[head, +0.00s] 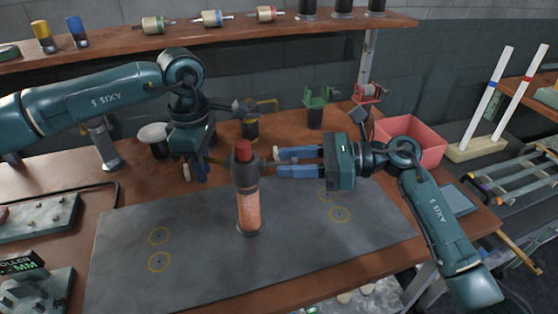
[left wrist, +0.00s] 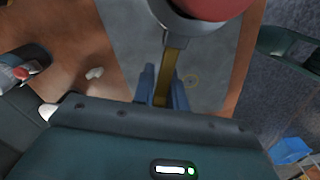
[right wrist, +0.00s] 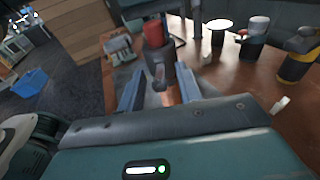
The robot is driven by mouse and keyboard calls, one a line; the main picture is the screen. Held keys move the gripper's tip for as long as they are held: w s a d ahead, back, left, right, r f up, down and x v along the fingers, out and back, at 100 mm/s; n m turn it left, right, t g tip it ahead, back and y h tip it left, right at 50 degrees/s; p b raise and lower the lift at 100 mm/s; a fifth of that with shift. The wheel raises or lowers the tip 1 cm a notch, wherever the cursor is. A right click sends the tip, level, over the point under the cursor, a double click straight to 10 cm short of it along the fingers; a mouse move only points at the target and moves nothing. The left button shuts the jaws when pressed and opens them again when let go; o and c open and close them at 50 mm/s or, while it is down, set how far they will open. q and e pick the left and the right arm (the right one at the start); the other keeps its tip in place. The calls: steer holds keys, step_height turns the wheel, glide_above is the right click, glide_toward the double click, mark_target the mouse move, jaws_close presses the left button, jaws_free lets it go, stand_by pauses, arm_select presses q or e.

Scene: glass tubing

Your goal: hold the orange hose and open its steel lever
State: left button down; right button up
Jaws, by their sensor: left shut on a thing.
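The orange hose (head: 249,212) stands upright on the grey mat, with a dark collar (head: 245,176) and a red top (head: 243,150) above it. A brass-coloured flat handle (left wrist: 174,62) sticks out from the collar on its left side. My left gripper (left wrist: 164,85) is shut on this handle. My right gripper (head: 276,162) points left at the collar from the right, its blue fingers apart. A small steel lever (right wrist: 160,76) on the collar shows between and just beyond those fingers in the right wrist view. I cannot tell whether the fingers touch it.
The grey mat (head: 120,265) has yellow circles and much bare room around the hose. A red bin (head: 412,145) stands at the right. A yellow-marked dark fixture (head: 251,126) and a green fixture (head: 316,105) stand behind. Grey blocks (head: 38,215) lie at the left. A shelf (head: 210,35) runs above.

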arm_select(q)
steer(key=shift+r, duration=0.1)
arm_select(e)
steer(key=d+r, duration=0.1)
steer(key=d, duration=0.8)
arm_select(q)
steer(key=c, duration=1.3)
jaws_free()
steer(key=shift+c, duration=0.2)
